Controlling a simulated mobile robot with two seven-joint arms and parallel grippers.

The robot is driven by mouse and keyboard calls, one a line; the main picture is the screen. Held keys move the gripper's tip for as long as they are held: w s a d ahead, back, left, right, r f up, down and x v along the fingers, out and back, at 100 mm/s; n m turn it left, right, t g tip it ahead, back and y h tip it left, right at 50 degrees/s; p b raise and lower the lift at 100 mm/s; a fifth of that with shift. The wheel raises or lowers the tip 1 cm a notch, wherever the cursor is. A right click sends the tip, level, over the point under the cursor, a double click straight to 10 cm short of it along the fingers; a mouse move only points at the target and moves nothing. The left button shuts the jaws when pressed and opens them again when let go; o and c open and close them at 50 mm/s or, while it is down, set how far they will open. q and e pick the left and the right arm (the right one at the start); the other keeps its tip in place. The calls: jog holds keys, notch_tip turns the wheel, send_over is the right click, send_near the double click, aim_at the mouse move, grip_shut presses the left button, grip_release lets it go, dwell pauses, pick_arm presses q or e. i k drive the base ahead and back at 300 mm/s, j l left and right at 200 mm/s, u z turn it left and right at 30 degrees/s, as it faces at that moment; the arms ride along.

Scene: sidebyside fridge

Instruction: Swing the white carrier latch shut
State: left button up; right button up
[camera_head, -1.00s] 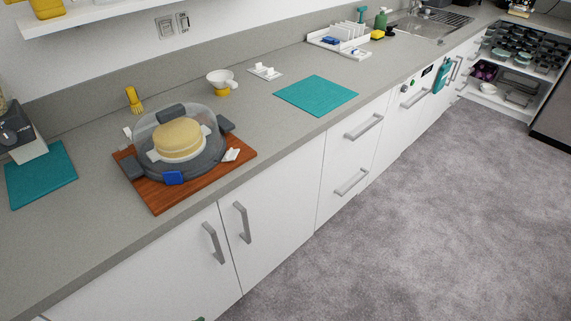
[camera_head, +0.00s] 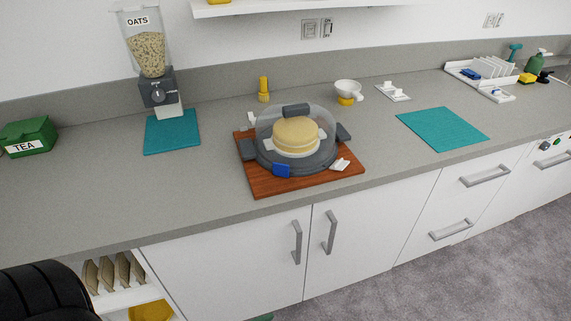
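The cake carrier (camera_head: 268,158) stands on a brown wooden board (camera_head: 262,187) on the counter. It has a grey base with grey side handles and a clear dome with a grey top grip, over a round pale cake (camera_head: 296,132). A white flap (camera_head: 340,165) sticks outward at its front right, looking like a latch swung open. Another small white piece (camera_head: 252,119) shows at its back left; I cannot tell whether it is a latch. A blue latch (camera_head: 281,171) lies against the front rim. Neither gripper is in view.
A green tea box (camera_head: 28,138) is farther left. A yellow bottle (camera_head: 263,90) and white cup (camera_head: 347,90) stand behind. The counter in front is a narrow clear strip.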

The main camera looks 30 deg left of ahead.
aim_at(340, 165)
jog(key=l+u, duration=0.1)
jog(key=u, duration=0.6)
jog(key=l+u, duration=0.15)
jog(key=u, duration=0.2)
jog(key=l+u, duration=0.35)
jog(key=k+l+u, duration=0.2)
jog(key=l+u, duration=0.15)
jog(key=l, duration=0.15)
jog(key=k+l+u, duration=0.2)
jog(key=l, duration=0.25)
jog(key=k+l+u, duration=0.15)
jog(key=l, duration=0.25)
jog(key=k+l, duration=0.25)
jog(key=l, duration=0.15)
jog(key=k+l, duration=0.2)
jog(key=l, duration=0.15)
jog(key=k+l, duration=0.25)
jog(key=l, duration=0.15)
jog(key=u, duration=0.05)
